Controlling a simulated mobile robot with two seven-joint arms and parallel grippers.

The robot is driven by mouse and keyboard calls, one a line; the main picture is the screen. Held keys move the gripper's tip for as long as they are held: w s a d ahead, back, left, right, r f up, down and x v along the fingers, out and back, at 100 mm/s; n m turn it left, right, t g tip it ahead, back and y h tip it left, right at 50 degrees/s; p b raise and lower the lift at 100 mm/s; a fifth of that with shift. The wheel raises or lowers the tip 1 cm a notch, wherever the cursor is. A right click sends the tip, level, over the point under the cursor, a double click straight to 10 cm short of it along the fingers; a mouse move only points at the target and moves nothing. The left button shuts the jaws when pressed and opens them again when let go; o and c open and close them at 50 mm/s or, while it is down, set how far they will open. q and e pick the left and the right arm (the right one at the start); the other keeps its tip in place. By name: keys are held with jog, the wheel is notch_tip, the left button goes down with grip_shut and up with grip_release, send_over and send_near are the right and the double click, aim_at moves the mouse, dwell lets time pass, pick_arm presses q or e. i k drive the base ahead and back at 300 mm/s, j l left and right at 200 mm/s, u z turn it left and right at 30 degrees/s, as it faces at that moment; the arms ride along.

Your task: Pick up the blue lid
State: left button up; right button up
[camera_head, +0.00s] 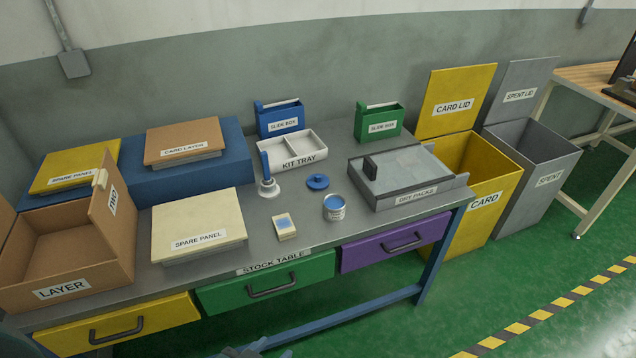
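The blue lid (318,182) is a small round disc with a knob on top. It lies flat on the grey stock table (300,230), apart from everything around it. Just in front of it stands a small open round tub (334,210) with a white label and blue inside. My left gripper (255,350) shows only as a dark sliver at the bottom edge, below the table front and well away from the lid. Its fingers cannot be made out. My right gripper is not in view.
A blue-handled tool (267,178) stands left of the lid, with the kit tray (300,150) behind. A small pale box (285,227) is at front left, the grey dry packs tray (405,195) at right. Bare tabletop surrounds the lid. Drawers line the table front.

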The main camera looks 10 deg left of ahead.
aim_at(315, 182)
jog(key=i+l, duration=0.6)
jog(key=i, duration=0.25)
jog(key=i+l, duration=0.1)
jog(key=i, duration=0.3)
